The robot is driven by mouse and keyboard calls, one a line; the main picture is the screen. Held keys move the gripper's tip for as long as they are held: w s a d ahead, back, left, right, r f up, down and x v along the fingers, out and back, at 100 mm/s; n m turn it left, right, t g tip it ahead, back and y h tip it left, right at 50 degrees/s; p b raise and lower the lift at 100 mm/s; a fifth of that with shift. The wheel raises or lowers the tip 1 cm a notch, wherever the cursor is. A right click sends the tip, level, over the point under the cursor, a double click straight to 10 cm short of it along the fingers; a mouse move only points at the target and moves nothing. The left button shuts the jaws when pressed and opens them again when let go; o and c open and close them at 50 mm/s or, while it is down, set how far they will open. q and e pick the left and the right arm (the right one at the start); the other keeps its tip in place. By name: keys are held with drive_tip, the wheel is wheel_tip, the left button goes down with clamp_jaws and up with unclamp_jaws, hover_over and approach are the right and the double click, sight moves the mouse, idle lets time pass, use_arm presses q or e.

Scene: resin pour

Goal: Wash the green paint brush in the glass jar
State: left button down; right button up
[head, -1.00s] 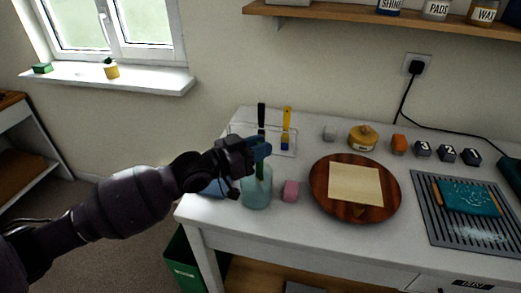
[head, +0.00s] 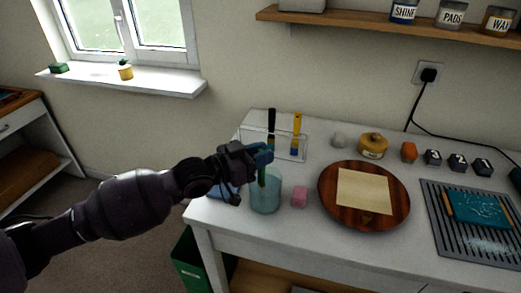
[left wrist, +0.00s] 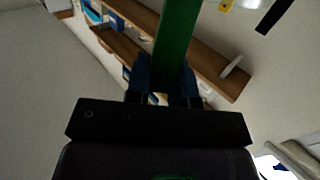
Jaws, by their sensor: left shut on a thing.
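My left gripper (head: 261,156) is shut on the green paint brush (head: 262,178). It holds the brush roughly upright at the glass jar (head: 266,200), with the lower part seen inside or through the pale blue-green jar. The brush tip is not clear. In the left wrist view the green handle (left wrist: 177,35) stands between the blue fingers (left wrist: 165,85). The jar stands near the table's left front. My right gripper is not in view.
Behind the jar, a clear rack (head: 292,152) holds a black-handled brush (head: 271,122) and a yellow-handled brush (head: 297,128). A pink block (head: 299,197) sits right beside the jar. A round wooden board (head: 330,208) with paper (head: 364,191) lies farther right.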

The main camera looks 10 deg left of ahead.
use_arm(q)
drive_tip(key=shift+w+a, duration=0.25)
drive_tip(key=shift+a, duration=0.05)
idle(1.6)
